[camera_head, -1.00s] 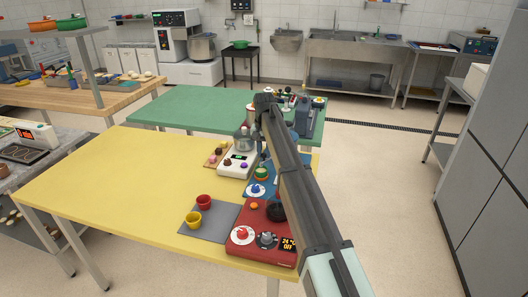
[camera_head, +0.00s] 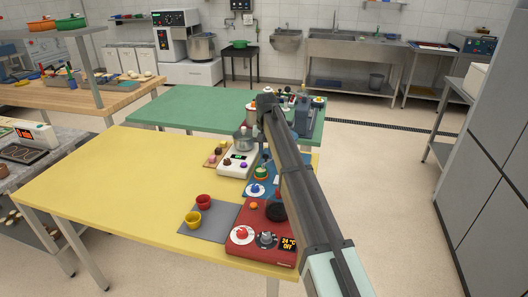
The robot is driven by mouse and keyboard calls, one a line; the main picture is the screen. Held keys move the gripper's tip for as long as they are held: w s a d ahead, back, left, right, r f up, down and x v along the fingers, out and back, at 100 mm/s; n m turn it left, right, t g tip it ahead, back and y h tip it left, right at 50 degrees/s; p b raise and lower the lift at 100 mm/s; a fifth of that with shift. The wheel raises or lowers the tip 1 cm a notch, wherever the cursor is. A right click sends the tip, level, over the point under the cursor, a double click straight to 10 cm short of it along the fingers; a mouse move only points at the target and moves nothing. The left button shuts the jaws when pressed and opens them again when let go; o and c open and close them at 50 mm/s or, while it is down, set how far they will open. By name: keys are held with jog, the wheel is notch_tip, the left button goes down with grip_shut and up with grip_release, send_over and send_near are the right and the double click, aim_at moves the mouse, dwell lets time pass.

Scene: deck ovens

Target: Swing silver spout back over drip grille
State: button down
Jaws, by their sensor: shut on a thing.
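My arm reaches from the lower right to the yellow table's far right corner. My gripper (camera_head: 263,146) points down there, mostly hidden behind my own arm. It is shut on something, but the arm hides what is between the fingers. I cannot make out the silver spout or the drip grille. A white appliance with a silver top (camera_head: 238,161) stands just left of the gripper. A grey machine (camera_head: 303,116) stands to the right of the arm, on the green table.
A red control box (camera_head: 262,236) with dials stands at the yellow table's (camera_head: 120,185) front right corner. Red (camera_head: 203,201) and yellow (camera_head: 193,219) cups stand on a grey mat (camera_head: 218,225). A blue mat (camera_head: 251,194) lies under the arm. The left of the yellow table is clear.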

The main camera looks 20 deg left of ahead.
jog(key=shift+s+d+n, duration=0.25)
jog(key=shift+d+n, duration=0.6)
jog(key=shift+n, duration=0.2)
jog(key=shift+s+d+n, duration=0.2)
jog(key=shift+d+n, duration=0.65)
jog(key=shift+n, duration=0.15)
jog(key=shift+s+d+n, duration=0.25)
jog(key=shift+d+n, duration=0.6)
jog(key=shift+n, duration=0.2)
jog(key=c, duration=0.9)
grip_release()
jog(key=shift+c, duration=0.2)
notch_tip(320, 180, up, 14)
jog(key=shift+f, duration=0.1)
